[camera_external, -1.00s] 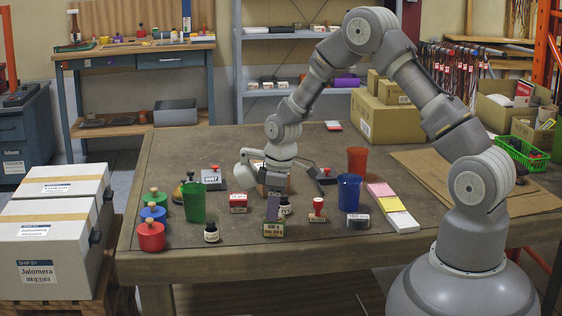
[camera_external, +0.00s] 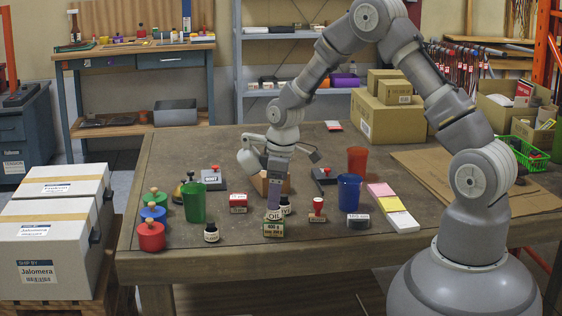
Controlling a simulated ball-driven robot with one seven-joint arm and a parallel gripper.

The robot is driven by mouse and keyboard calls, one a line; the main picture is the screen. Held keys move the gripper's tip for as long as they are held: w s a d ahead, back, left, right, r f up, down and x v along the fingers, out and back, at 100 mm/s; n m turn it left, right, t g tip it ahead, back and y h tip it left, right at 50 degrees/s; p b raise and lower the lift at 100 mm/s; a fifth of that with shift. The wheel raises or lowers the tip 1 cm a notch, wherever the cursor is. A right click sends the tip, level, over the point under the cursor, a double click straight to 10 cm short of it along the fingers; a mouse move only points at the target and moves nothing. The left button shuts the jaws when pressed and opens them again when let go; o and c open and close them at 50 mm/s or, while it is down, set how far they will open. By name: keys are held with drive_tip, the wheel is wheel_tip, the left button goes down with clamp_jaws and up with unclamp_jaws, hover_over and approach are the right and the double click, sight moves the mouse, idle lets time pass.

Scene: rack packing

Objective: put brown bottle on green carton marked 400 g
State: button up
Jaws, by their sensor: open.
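A small green carton (camera_external: 274,230) stands near the table's front edge; its top reads "OIL", and its small front weight print is hard to read.
Green (camera_external: 194,202) and blue (camera_external: 348,193) cups stand left and right. Table room is free left of the carton.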

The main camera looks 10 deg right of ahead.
drive_tip(key=w+d+r+m+t+y+p, duration=0.1)
drive_tip(key=w+d+r+m+t, duration=0.35)
drive_tip(key=r, duration=0.95)
drive_tip(key=w+d+r+m+t, duration=0.1)
drive_tip(key=w+d+r, duration=0.5)
drive_tip(key=r, duration=0.8)
drive_tip(key=w+d+r+m+t+y+p, duration=0.1)
drive_tip(key=w+d+r+m+t, duration=0.2)
drive_tip(key=d+r, duration=0.75)
drive_tip(key=s+d+r+m+t+h, duration=0.1)
drive_tip(key=s+d+r+m+t, duration=0.1)
drive_tip(key=r, duration=0.8)
drive_tip(key=s+d+r+m+t+h, duration=0.1)
drive_tip(key=s+d+r, duration=0.4)
drive_tip(key=r, duration=0.5)
drive_tip(key=s+d+r+m+t+h, duration=0.1)
drive_tip(key=s+d+r+m+t, duration=0.2)
drive_tip(key=d+r, duration=0.3)
wheel_tip(320, 180, up, 4)
drive_tip(key=shift+s+d+m+t, duration=0.2)
drive_tip(key=shift+s+m+t, duration=0.15)
drive_tip(key=shift+m, duration=0.2)
drive_tip(key=shift+w+f, duration=0.1)
